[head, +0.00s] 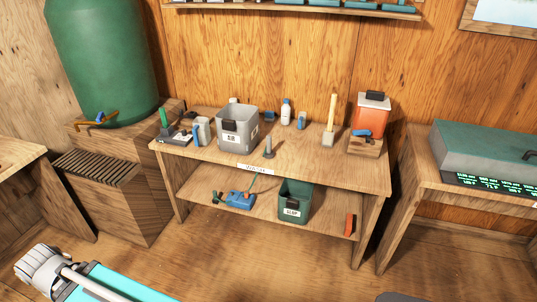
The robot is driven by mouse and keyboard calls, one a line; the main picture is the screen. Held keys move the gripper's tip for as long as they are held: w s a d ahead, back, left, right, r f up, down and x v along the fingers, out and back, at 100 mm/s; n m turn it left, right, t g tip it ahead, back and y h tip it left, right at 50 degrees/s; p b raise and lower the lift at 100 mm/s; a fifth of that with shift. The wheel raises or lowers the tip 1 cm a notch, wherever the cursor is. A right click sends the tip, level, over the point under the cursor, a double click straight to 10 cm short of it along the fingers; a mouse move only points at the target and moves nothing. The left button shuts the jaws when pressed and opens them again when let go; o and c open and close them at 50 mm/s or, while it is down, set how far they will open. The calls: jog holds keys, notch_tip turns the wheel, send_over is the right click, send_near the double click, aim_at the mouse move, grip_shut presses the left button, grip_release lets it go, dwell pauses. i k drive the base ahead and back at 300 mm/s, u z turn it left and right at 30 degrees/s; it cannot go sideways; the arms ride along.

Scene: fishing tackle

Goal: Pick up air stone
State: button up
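A small grey upright piece (268,148) with a thin stem and a wider foot stands near the front edge of the workbench (300,157). It may be the air stone, but it is too small to be sure. No other thing is clearly an air stone. A white and grey part of my own arm shows at the lower left, far in front of the bench. No gripper fingers can be made out.
A grey bin (238,130) stands left of the piece, and an orange-and-white container (369,115) stands to the right. A green bin (295,202) and a blue item (241,200) sit on the lower shelf. The floor before the bench is clear.

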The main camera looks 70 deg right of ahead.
aim_at(270, 154)
jog(key=i, duration=1.15)
jog(key=z, duration=2.9)
